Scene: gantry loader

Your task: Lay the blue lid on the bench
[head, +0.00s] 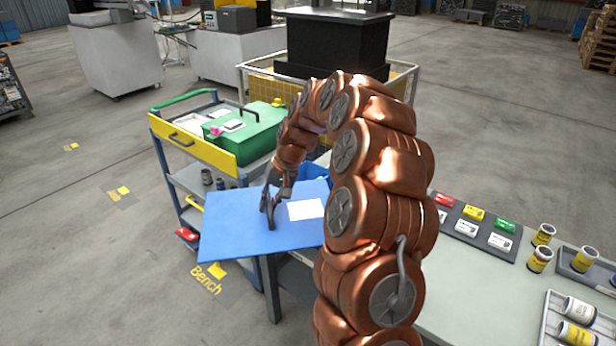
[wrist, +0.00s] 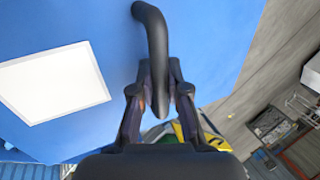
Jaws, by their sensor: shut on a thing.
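The blue lid (head: 235,228) is a flat panel with a white label and a dark curved handle. My gripper (head: 271,200) is shut on that handle, near the middle of the lid. In the wrist view my gripper (wrist: 160,98) has both fingers around the black handle (wrist: 152,30), and the lid (wrist: 205,50) fills much of the picture. The lid looks about level over the left end of the bench (head: 475,290) and reaches past its left edge. I cannot tell whether it touches the bench top. My arm hides part of the bench and the lid's right side.
A trolley with a yellow front (head: 190,143) and a green box (head: 250,130) stands behind the lid. A tray of coloured blocks (head: 478,225) and several cans (head: 540,260) stand on the right of the bench. A floor marking reads "Bench" (head: 207,280).

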